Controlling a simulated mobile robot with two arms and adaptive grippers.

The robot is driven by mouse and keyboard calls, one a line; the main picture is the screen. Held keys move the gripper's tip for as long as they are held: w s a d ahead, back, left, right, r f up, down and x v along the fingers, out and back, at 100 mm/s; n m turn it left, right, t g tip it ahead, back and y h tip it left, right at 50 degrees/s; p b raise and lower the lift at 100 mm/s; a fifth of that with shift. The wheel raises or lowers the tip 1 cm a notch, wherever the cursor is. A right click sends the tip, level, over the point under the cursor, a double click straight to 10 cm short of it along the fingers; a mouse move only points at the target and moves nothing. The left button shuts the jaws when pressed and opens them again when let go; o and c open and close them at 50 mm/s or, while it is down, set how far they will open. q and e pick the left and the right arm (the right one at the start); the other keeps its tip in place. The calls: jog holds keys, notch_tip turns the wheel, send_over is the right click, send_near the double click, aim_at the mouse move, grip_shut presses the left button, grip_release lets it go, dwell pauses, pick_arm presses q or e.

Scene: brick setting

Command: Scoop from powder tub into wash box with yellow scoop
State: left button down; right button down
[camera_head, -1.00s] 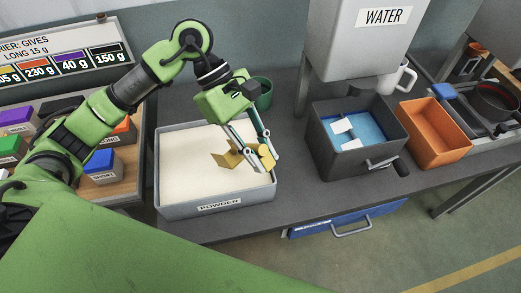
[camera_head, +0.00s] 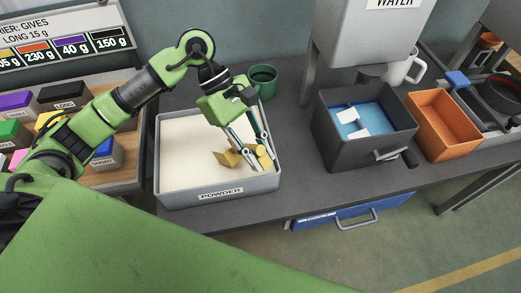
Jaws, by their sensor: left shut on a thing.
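The grey powder tub (camera_head: 166,195), labelled POWDER, stands on the counter, full of pale powder (camera_head: 190,150). My left gripper (camera_head: 260,166) is over the tub's right part, pointing down, shut on the yellow scoop (camera_head: 228,158). The scoop is low at the powder; I cannot tell how deep it is or whether it carries powder, and the fingers partly cover it. A dark grey box (camera_head: 350,156) with a blue inside and white pieces stands to the right, seemingly the wash box, with a crank handle on its front. My right gripper is not in view.
A green cup (camera_head: 263,82) stands behind the tub. The grey WATER tank (camera_head: 368,40) hangs above the dark box. An orange bin (camera_head: 446,136) and white mug (camera_head: 402,66) are at the right. Coloured blocks lie left. Bare counter (camera_head: 297,150) separates tub and box.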

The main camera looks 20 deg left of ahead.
aim_at(238, 160)
pick_arm(q)
jog(key=w+a+f+y+b, duration=0.1)
jog(key=a+f, duration=0.1)
jog(key=f, duration=0.2)
jog(key=w+a+f+t+y+b, duration=0.1)
jog(key=a+f+y+b, duration=0.1)
jog(key=f, duration=0.2)
jog(key=w+a+f+t+y+b, duration=0.1)
jog(key=a+f+y, duration=0.1)
jog(key=a+f, duration=0.1)
jog(key=shift+f, duration=0.55)
jog(key=shift+r+y, duration=0.3)
jog(key=shift+r, duration=0.45)
jog(key=shift+t+y, duration=0.4)
jog(key=shift+y, duration=0.1)
jog(key=shift+r+p, duration=1.8)
jog(key=shift+r, duration=1.45)
jog(key=shift+s+d+r+p, duration=0.1)
jog(key=shift+r+p, duration=0.2)
jog(key=shift+r, duration=0.35)
